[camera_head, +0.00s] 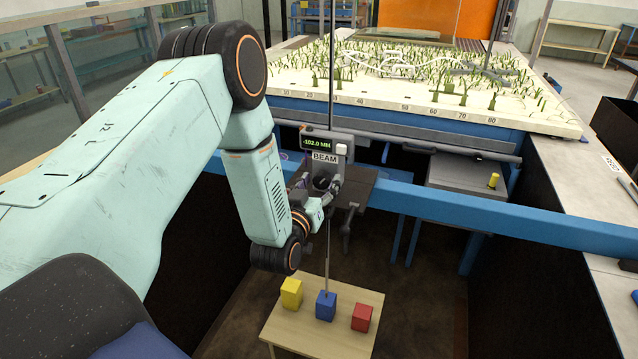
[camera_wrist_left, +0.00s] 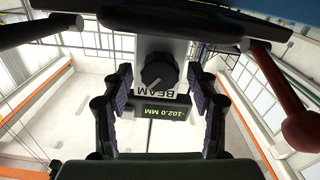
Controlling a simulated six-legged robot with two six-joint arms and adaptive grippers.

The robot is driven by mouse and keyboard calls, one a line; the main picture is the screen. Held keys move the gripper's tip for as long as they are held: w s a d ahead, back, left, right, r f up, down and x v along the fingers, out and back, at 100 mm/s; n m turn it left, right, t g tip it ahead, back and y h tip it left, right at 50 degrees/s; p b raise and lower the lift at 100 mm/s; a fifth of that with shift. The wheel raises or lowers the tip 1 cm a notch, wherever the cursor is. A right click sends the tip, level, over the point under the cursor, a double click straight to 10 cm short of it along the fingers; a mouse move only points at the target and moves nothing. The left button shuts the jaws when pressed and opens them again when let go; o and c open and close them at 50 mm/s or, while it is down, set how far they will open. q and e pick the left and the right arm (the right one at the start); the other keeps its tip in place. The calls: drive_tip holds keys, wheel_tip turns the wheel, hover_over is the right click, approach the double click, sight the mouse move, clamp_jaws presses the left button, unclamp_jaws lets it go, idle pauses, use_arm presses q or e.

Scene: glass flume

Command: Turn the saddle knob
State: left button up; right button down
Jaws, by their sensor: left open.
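The saddle knob (camera_wrist_left: 157,71) is a dark round knob with a light pointer line, on a grey block lettered BEAM, which appears upside down in the left wrist view. In the head view the BEAM saddle (camera_head: 338,147) sits on the blue beam, and its display reads -102.0 MM. My left gripper (camera_wrist_left: 158,78) is open, with one finger on each side of the knob and visible gaps to it. In the head view my left gripper (camera_head: 318,186) is in front of the saddle and partly covers the knob. My right gripper is in neither view.
A blue beam (camera_head: 468,205) crosses in front of the planted flume bed (camera_head: 420,85). A low wooden table (camera_head: 335,341) below holds yellow (camera_head: 291,293), blue (camera_head: 326,306) and red (camera_head: 362,317) blocks. A thin vertical rod (camera_head: 331,70) rises at the saddle. A red-ended lever (camera_wrist_left: 300,131) shows right in the wrist view.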

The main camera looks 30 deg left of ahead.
use_arm(q)
drive_tip(key=v, duration=1.2)
drive_tip(key=shift+r, duration=0.1)
drive_tip(key=shift+w, duration=0.1)
idle(0.8)
drive_tip(key=shift+b+x, duration=3.85)
drive_tip(key=shift+x, duration=2.2)
